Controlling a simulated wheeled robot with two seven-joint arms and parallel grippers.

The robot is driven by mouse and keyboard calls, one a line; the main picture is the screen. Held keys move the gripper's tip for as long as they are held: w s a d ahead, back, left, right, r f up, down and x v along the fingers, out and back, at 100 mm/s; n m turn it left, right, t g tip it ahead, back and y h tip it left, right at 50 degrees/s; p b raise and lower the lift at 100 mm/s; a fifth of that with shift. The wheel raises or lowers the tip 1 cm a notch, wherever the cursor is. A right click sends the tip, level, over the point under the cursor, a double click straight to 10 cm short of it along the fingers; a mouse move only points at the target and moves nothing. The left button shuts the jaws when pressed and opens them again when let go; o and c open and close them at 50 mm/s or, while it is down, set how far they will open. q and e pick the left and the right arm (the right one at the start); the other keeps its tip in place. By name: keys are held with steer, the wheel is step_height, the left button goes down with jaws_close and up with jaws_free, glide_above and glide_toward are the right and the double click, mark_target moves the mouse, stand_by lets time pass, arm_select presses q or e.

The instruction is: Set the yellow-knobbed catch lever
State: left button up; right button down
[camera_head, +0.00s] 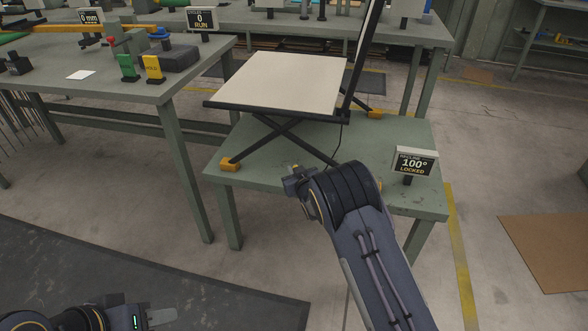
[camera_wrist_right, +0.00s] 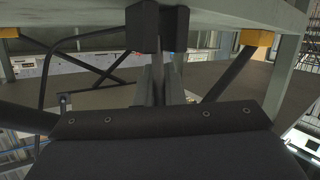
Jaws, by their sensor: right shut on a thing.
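The folding lounger (camera_head: 277,82) stands on a green table, with a pale seat panel, black crossed legs and a raised backrest (camera_head: 364,50). My right gripper (camera_head: 292,178) is at the table's near edge, below the seat. A small bit of yellow, the knob of the catch lever (camera_head: 295,167), shows right at its fingers; the rest of the lever is hidden by the gripper and wrist. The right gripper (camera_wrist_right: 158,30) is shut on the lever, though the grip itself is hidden. My left gripper (camera_head: 158,316) is low at the left, away from the lounger; its opening is unclear.
A sign (camera_head: 415,163) reading 100° LOCKED stands on the right of the green table (camera_head: 400,140). A second table (camera_head: 130,92) at the left bears a green block (camera_head: 128,68), a yellow block (camera_head: 153,69) and other items. A brown mat (camera_head: 555,250) lies on the floor at right.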

steer(key=shift+w+d+r+m+g+p, duration=0.15)
steer(key=shift+w+m+g+p, duration=0.25)
steer(key=shift+g+p, duration=0.25)
steer(key=shift+w+r+m+g+p, duration=0.15)
steer(key=shift+w+m+g+p, duration=0.2)
steer(key=shift+g, duration=0.5)
steer(key=shift+w, duration=0.1)
steer(key=c, duration=1.5)
jaws_free()
steer(key=shift+f, duration=0.15)
steer(key=shift+p+v, duration=0.7)
steer(key=shift+v, duration=3.25)
